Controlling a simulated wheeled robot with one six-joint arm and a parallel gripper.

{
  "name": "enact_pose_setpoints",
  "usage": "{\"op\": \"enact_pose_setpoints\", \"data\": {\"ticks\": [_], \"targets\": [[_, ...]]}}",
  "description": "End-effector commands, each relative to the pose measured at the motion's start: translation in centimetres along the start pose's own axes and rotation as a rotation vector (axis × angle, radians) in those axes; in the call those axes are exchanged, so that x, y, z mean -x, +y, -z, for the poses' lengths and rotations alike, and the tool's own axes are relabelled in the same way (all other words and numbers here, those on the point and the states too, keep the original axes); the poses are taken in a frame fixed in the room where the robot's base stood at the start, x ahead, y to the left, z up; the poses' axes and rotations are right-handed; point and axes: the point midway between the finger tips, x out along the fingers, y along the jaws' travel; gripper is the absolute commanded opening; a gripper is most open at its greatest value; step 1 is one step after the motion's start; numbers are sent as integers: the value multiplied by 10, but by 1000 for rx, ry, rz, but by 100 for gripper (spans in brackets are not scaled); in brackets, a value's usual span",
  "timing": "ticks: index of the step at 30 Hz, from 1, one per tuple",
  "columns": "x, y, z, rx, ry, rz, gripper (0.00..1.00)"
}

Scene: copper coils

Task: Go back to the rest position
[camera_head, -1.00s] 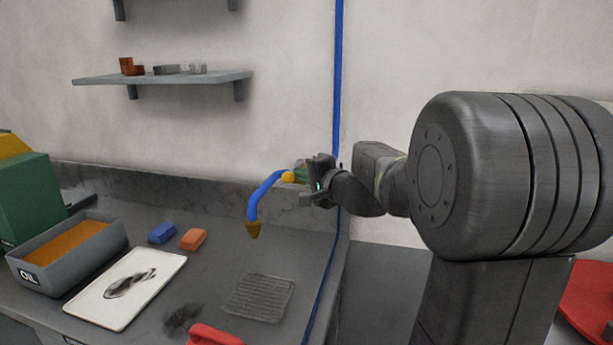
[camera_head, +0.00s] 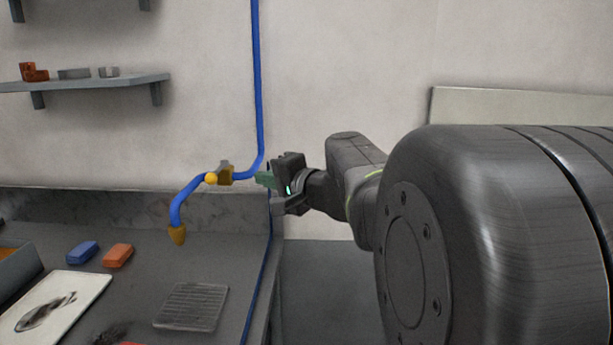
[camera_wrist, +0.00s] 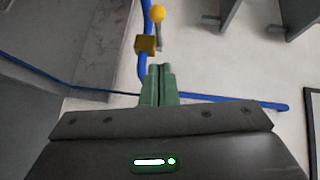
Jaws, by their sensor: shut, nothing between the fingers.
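My gripper (camera_head: 262,180) is beside the blue pipe at the wall, to the right of the pipe's brass valve, in the head view. In the wrist view my gripper (camera_wrist: 160,68) has its green fingers together, with nothing between them. The blue pipe (camera_head: 258,90) runs down the wall and bends left to a curved spout with a brass tip (camera_head: 177,235). The valve (camera_head: 225,174) has a yellow ball (camera_head: 211,179) next to it. The valve also shows just beyond the fingertips in the wrist view (camera_wrist: 146,45).
The dark counter holds a white tray (camera_head: 82,290) with a black smear, a blue block (camera_head: 82,252), an orange block (camera_head: 118,256) and a ribbed drain plate (camera_head: 192,306). A wall shelf (camera_head: 110,82) is at upper left. Open space lies right of the counter.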

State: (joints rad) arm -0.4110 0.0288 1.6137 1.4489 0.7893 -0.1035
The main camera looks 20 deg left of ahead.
Motion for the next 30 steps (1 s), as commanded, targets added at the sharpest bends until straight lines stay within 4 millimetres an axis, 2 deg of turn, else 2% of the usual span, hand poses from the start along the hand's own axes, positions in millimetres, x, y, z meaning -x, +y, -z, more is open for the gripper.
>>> {"op": "enact_pose_setpoints", "data": {"ticks": [9,14,17,30], "targets": [[1,0,0,0,0,0,0],[-7,-1,1,-1,-1,0,0],[-18,0,2,-3,-2,-1,0],[-91,1,12,-2,-2,-2,0]]}}
